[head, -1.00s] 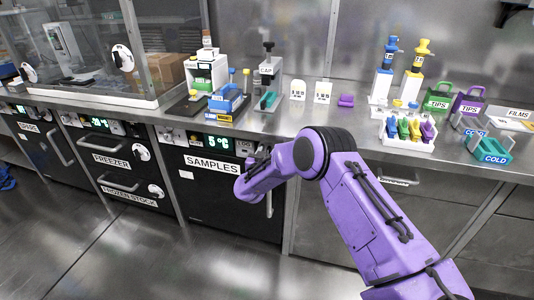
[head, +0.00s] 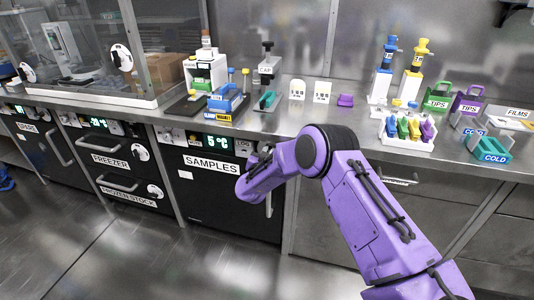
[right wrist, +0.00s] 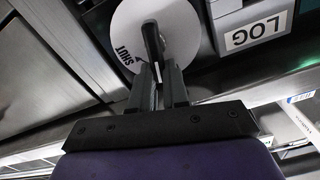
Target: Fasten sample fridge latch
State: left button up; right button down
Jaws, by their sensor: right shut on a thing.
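The sample fridge (head: 230,215) is a black door under the counter with a SAMPLES label (head: 212,164) and a green display. Its door looks closed. In the right wrist view its latch shows as a white round plate (right wrist: 186,22) marked SHUT, with a dark lever (right wrist: 151,38) across it. My right gripper (right wrist: 157,76) is shut on the lever, its fingers on both sides. In the head view my purple right arm hides most of the latch and the fingertips. My left gripper is not in view.
A LOG tag (right wrist: 256,32) sits beside the latch. The freezer (head: 117,150) is to the left. The counter above holds racks, pipettes, a white tube tray (head: 405,143) and a teal COLD box (head: 491,150). The floor in front is clear.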

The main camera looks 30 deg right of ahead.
jog(key=shift+s+d+f+m+b, duration=0.4)
jog(key=shift+m+b, duration=0.7)
jog(key=shift+m, duration=1.45)
jog(key=shift+s+d+f+m+b, duration=0.15)
jog(key=shift+f+m+b, duration=0.7)
jog(key=shift+m, duration=1.65)
jog(key=shift+s+d+f+m+b, duration=0.1)
jog(key=shift+s+f+m+b, duration=0.15)
jog(key=shift+m+b, duration=1.7)
jog(key=shift+m+p, duration=0.55)
jog(key=shift+m, duration=0.15)
jog(key=c, duration=1.1)
grip_release()
jog(key=shift+r, duration=0.15)
jog(key=p+v, duration=0.1)
jog(key=v, duration=0.9)
jog(key=shift+s+a, duration=0.15)
jog(key=shift+s, duration=0.15)
